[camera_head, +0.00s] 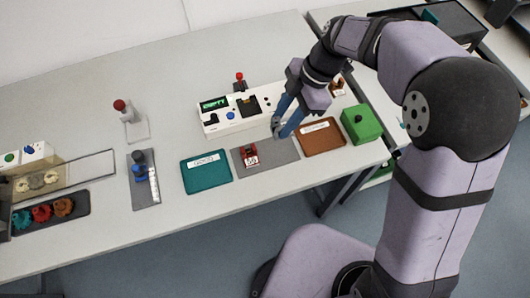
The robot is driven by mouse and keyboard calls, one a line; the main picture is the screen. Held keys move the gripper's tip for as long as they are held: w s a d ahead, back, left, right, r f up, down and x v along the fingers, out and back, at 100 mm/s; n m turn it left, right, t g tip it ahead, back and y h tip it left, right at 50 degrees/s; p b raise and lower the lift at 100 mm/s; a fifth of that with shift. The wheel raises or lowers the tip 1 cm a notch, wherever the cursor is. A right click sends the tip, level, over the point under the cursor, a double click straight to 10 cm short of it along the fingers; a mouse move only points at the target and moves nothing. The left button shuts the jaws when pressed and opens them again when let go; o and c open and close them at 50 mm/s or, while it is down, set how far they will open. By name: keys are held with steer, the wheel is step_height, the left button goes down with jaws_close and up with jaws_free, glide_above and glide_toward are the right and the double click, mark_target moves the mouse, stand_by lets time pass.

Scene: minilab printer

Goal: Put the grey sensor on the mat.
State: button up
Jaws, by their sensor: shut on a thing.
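My gripper (281,129) reaches down over the table, its two blue fingers just in front of the white panel device. It is shut on a small grey piece, the grey sensor (276,123), which is mostly hidden by the fingers. A flat grey mat (284,156) lies just below the fingertips, between a teal labelled tray (206,184) and a brown labelled tray (324,143). A small red block with a white label (250,155) stands on the left part of the mat; the mat's right part is bare.
The white panel device (212,119) has a small green-lit screen, and a red-topped post stands behind it. A green box (361,124) stands right of the brown tray. The table's front edge is close below the mat.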

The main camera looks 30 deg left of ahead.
steer(key=shift+f+p, duration=1.3)
steer(key=shift+f, duration=3.7)
steer(key=shift+f, duration=0.15)
steer(key=o, duration=1)
steer(key=shift+o, duration=0.2)
steer(key=shift+r, duration=0.3)
steer(key=shift+w+d+r, duration=0.1)
steer(key=shift+w+r, duration=0.1)
steer(key=shift+r, duration=0.05)
steer(key=b+v, duration=0.3)
steer(key=v, duration=0.8)
steer(key=shift+r, duration=0.15)
